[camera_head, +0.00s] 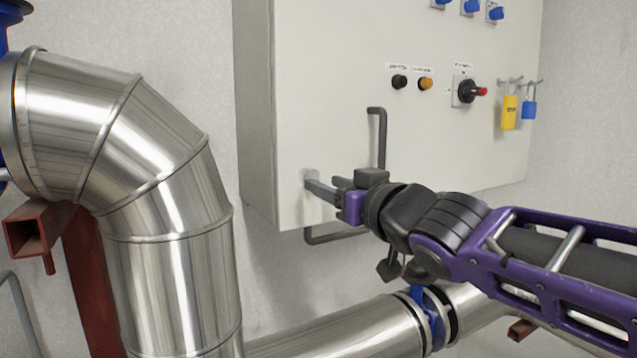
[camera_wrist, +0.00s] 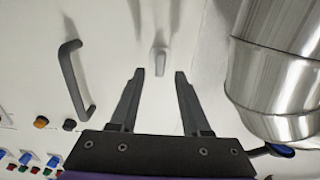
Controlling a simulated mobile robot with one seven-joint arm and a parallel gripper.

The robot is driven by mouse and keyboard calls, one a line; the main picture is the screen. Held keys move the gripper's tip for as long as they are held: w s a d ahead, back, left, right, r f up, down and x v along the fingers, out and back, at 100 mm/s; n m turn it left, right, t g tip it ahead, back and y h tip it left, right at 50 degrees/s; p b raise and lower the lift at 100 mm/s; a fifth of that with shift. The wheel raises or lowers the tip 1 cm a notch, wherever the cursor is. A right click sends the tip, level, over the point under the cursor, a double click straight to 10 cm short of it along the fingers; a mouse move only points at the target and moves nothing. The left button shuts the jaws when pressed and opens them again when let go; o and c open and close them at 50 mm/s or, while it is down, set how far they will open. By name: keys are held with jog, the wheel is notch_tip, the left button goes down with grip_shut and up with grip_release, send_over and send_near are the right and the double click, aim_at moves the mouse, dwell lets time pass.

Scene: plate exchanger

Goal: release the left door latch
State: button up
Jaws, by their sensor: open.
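The left door latch is a small light-grey tab on the cabinet door near its left edge. It shows in the wrist view (camera_wrist: 160,61) just beyond and between my fingertips, and in the head view (camera_head: 310,177) at the lower left of the door, partly hidden by my fingers. My gripper (camera_head: 322,189) reaches in from the right and points at the latch. Its two dark fingers are apart in the wrist view (camera_wrist: 159,76), with nothing held between them. I cannot tell whether a finger touches the latch.
A dark bar handle (camera_head: 380,138) stands out from the cabinet door (camera_head: 340,45), right of the latch. A dark bar (camera_head: 335,238) lies below the cabinet. A thick metal pipe (camera_head: 170,225) fills the left. Buttons, a rotary switch (camera_head: 466,91) and padlocks (camera_head: 510,112) are farther right.

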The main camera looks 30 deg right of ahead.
jog(key=shift+w, duration=1.9)
jog(key=shift+c, duration=0.4)
grip_shut()
jog(key=shift+a, duration=0.1)
